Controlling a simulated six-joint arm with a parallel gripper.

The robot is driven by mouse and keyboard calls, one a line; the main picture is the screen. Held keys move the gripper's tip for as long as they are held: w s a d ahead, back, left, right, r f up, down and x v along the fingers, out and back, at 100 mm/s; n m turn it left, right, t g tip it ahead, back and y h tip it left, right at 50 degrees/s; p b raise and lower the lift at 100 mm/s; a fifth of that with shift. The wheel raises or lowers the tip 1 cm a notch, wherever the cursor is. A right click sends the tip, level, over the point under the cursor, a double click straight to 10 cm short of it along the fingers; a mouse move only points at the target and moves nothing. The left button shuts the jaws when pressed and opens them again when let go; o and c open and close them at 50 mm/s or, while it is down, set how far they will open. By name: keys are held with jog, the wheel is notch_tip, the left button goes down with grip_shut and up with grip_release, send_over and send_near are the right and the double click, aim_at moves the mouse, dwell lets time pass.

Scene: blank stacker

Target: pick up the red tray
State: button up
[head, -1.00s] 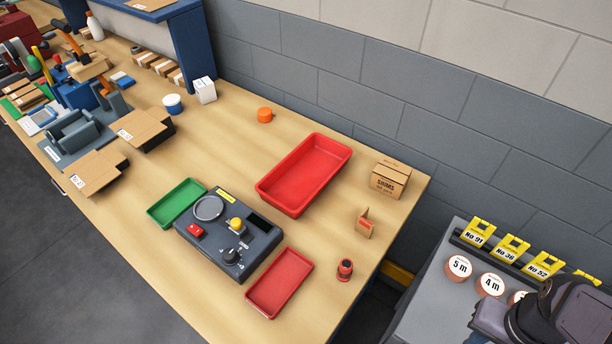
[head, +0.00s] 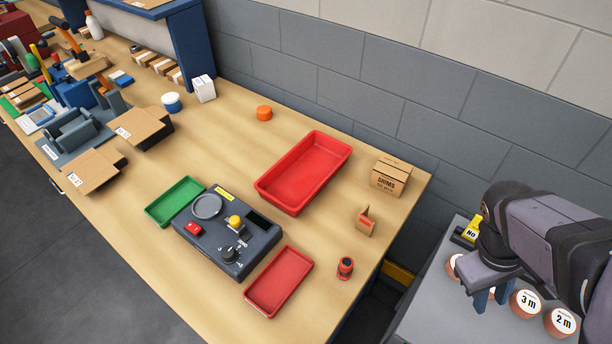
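A small shallow red tray (head: 279,282) lies on the wooden bench near its front edge, right of a dark control box. A larger, deeper red tray (head: 303,173) stands farther back on the bench, towards the wall. Both look empty. My gripper (head: 491,297) is at the right, over the grey side table and well apart from both red trays. It points down, and its two bluish fingers look spread apart with nothing held between them.
The control box (head: 227,232) sits between a green tray (head: 175,201) and the small red tray. A red-and-black item (head: 345,268), a cardboard stand (head: 366,221) and a shims box (head: 390,177) stand near the bench's right end. Labelled discs (head: 525,303) lie below my gripper.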

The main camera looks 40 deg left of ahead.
jog(key=w+a+n+t+h+b, duration=0.1)
jog(key=w+a+n+t, duration=0.15)
jog(key=a+n, duration=0.3)
jog(key=w+a+n+t+h, duration=0.1)
jog(key=w+a+n+t, duration=0.1)
jog(key=w+a+n, duration=0.3)
jog(key=n+t+y+b, duration=0.2)
jog(key=n+t+y, duration=0.5)
jog(key=n, duration=0.8)
send_near(315, 189)
notch_tip(315, 189, up, 3)
jog(key=w+h, duration=0.1)
jog(key=w, duration=0.2)
jog(key=f, duration=0.2)
jog(key=f+t, duration=0.1)
jog(key=f, duration=0.1)
jog(key=shift+s+a, duration=0.2)
jog(key=shift+a, duration=0.15)
jog(key=shift+f, duration=0.3)
jog(key=shift+w+f, duration=0.2)
jog(key=shift+w, duration=0.45)
jog(key=shift+f+p+x, duration=0.2)
jog(key=shift+p+x, duration=1.25)
jog(key=shift+x, duration=1.6)
jog(key=shift+s+a, duration=0.1)
jog(key=shift+s, duration=0.05)
grip_shut()
